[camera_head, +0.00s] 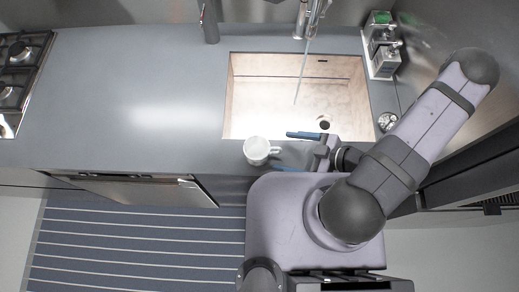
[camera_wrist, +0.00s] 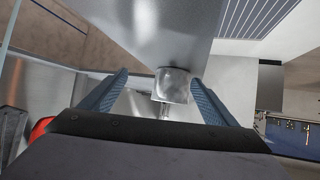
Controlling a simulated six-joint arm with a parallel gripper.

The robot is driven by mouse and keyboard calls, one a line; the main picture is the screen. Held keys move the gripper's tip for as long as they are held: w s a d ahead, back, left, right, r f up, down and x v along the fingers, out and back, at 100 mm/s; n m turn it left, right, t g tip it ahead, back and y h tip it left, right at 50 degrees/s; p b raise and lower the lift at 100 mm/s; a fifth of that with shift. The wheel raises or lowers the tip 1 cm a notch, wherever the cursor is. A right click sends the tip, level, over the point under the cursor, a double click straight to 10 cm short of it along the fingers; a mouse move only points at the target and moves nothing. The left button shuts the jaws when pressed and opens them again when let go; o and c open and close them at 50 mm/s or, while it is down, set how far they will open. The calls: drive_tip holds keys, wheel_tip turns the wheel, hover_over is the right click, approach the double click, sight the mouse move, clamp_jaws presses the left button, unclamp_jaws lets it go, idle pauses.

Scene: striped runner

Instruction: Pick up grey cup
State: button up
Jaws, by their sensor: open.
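A pale grey-white cup (camera_head: 256,149) stands on the grey counter near its front edge, just below the sink's front left corner in the head view. Its handle points right, toward my gripper. My gripper (camera_head: 292,151) is open, with its blue fingers pointing left toward the cup. In the wrist view the cup (camera_wrist: 172,86) shows ahead, between and beyond the fingertips of my gripper (camera_wrist: 158,82), with its handle toward me. The cup looks apart from both fingers.
A sink (camera_head: 250,95) with a tall faucet (camera_head: 308,22) lies behind the cup. Soap bottles (camera_head: 381,45) stand at the back right. A gas hob (camera_head: 20,75) is at the far left.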

sight(259, 155)
drive_tip(key=s+a+y, duration=0.1)
drive_tip(key=s+a+r, duration=0.1)
drive_tip(key=a, duration=0.1)
drive_tip(key=shift+s+y, duration=0.1)
drive_tip(key=shift+y, duration=0.3)
drive_tip(key=shift+b+x, duration=0.5)
drive_tip(key=shift+x, duration=0.5)
drive_tip(key=shift+b+x, duration=0.8)
drive_tip(key=shift+x, duration=0.65)
drive_tip(key=shift+b+x, duration=0.45)
drive_tip(key=shift+x, duration=0.7)
drive_tip(key=shift+c, duration=0.3)
drive_tip(key=c, duration=1.3)
drive_tip(key=shift+o, duration=0.2)
drive_tip(key=shift+r, duration=0.2)
